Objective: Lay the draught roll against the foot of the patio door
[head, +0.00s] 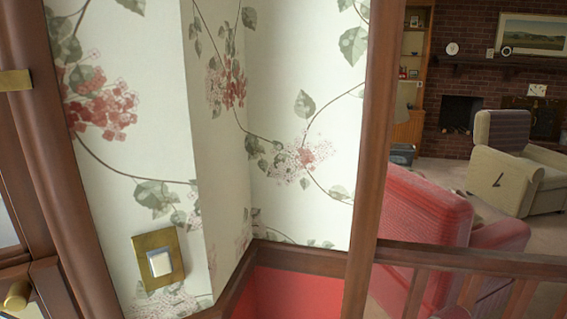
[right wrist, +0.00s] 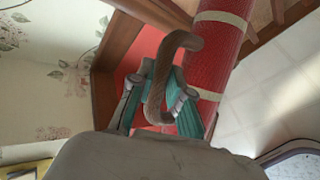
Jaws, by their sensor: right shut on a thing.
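In the right wrist view, a red roll with cream bands (right wrist: 217,52) runs from the top edge down behind the right finger. My right gripper (right wrist: 160,108), with teal finger pads, is shut on a brown hooked handle (right wrist: 183,40) that curves up between its fingers. The roll lies behind the fingers; I cannot tell if it touches them. Neither gripper nor the roll is in the head view. A brown wooden frame with a brass knob (head: 17,296) stands at the head view's left edge; I cannot tell if it is the patio door.
Floral wallpapered walls (head: 310,110) meet in a corner, with a brass switch plate (head: 158,260) low on the left. A wooden post (head: 372,130) and railing (head: 470,262) stand before a red sofa (head: 425,215). A beige armchair (head: 510,170) is farther back.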

